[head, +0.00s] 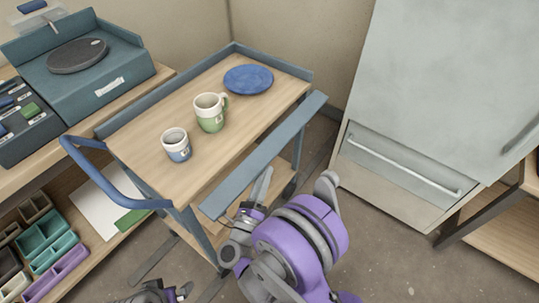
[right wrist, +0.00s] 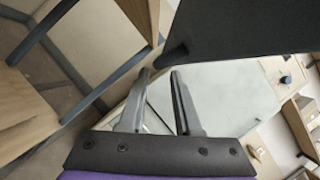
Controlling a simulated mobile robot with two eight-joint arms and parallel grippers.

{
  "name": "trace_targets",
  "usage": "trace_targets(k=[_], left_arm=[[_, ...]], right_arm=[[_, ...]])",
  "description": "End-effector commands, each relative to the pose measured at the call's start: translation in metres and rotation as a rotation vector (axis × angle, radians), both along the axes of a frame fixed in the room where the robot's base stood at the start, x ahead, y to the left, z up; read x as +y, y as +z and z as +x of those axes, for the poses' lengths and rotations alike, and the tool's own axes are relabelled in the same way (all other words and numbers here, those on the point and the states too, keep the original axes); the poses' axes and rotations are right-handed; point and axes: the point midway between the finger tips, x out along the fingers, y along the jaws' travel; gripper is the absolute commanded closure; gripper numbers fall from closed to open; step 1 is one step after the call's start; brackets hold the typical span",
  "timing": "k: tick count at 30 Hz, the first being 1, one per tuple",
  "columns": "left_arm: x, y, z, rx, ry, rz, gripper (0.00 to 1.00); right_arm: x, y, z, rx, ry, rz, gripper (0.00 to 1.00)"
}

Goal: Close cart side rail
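The cart (head: 150,150) has a wood top with raised blue-grey rails along its left and back edges. Its side rail (head: 265,155), a long blue-grey panel, is tilted outward along the right edge, away from the top. My right gripper (head: 260,188) is just outside the near end of this rail. In the right wrist view the right gripper's fingers (right wrist: 159,75) are apart with nothing between them. A dark panel, probably the rail (right wrist: 245,30), is close above them. Contact cannot be told. My left gripper (head: 182,292) is partly cut off at the bottom edge.
On the cart stand a blue-white cup (head: 176,147), a green-white mug (head: 210,113) and a blue plate (head: 248,79). The cart's blue handle (head: 100,180) is at its near left end. A grey cabinet (head: 440,90) stands at right, with clear floor (head: 390,260) in front.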

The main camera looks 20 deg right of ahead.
Motion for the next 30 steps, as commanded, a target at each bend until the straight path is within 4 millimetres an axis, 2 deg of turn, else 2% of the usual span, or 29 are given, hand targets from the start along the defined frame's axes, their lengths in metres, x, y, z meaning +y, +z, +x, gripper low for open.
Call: trace_targets(k=[3,9,21,22,27,30], left_arm=[[0.000,-0.002,0.001,0.000,0.000,0.000,0.00],[0.000,-0.004,0.001,0.000,0.000,0.000,0.00],[0.000,-0.005,0.001,0.000,0.000,0.000,0.00],[0.000,-0.005,0.001,0.000,0.000,0.000,0.00],[0.000,-0.005,0.001,0.000,0.000,0.000,0.00],[0.000,-0.005,0.001,0.000,0.000,0.000,0.00]], right_arm=[[-0.014,0.006,0.019,0.001,-0.004,-0.002,0.68],[-0.028,0.013,0.040,0.002,-0.001,-0.001,0.68],[-0.033,0.016,0.048,0.001,0.001,-0.001,0.68],[-0.033,0.016,0.048,0.001,0.001,-0.001,0.70],[-0.033,0.016,0.048,0.001,0.001,-0.001,1.00],[-0.033,0.016,0.048,0.001,0.001,-0.001,1.00]])
